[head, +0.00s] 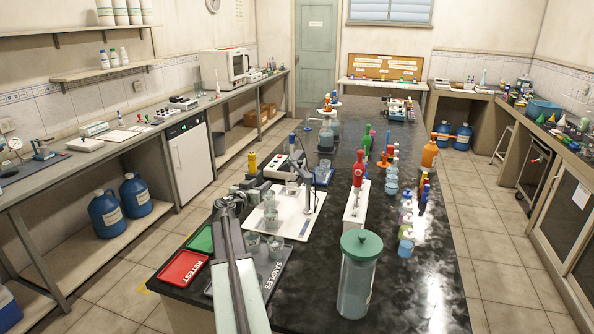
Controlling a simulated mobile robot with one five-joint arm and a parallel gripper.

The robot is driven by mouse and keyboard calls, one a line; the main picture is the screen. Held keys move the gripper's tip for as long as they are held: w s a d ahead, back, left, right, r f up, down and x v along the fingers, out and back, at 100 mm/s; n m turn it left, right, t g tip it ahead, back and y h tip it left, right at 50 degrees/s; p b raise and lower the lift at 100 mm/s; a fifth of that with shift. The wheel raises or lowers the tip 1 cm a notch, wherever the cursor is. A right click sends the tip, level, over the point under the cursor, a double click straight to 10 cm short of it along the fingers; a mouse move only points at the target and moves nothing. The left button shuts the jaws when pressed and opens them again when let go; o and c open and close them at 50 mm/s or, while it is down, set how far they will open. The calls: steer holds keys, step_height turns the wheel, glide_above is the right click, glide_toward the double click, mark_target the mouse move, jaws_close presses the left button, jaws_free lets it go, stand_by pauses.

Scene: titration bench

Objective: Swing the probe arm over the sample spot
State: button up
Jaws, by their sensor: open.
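My arm reaches up from the bottom centre, and my gripper (256,188) is at its far end, open, low over the left edge of the dark bench. It is small and partly merged with the glassware behind it. A white board (314,211) lies just right of it, with glass beakers (270,212) on its left part. A thin upright stand (308,197) is on the board's right part. A blue-topped upright probe (292,144) stands by a small instrument (297,163) behind the board. I cannot tell which part is the probe arm, or make out the sample spot.
A large green-lidded jar (356,279) stands at the front right. A dark samples tray (279,278), a red tray (183,267) and a green tray (202,239) lie at the near left.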

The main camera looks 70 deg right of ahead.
steer(key=h, duration=0.2)
glide_toward(300, 163)
steer(key=d, duration=0.1)
steer(key=shift+m+g, duration=0.4)
steer(key=d, duration=0.7)
steer(key=shift+w+d+r, duration=0.15)
steer(key=shift+w+d, duration=0.1)
steer(key=shift+d, duration=0.15)
jaws_close()
steer(key=shift+s, duration=0.1)
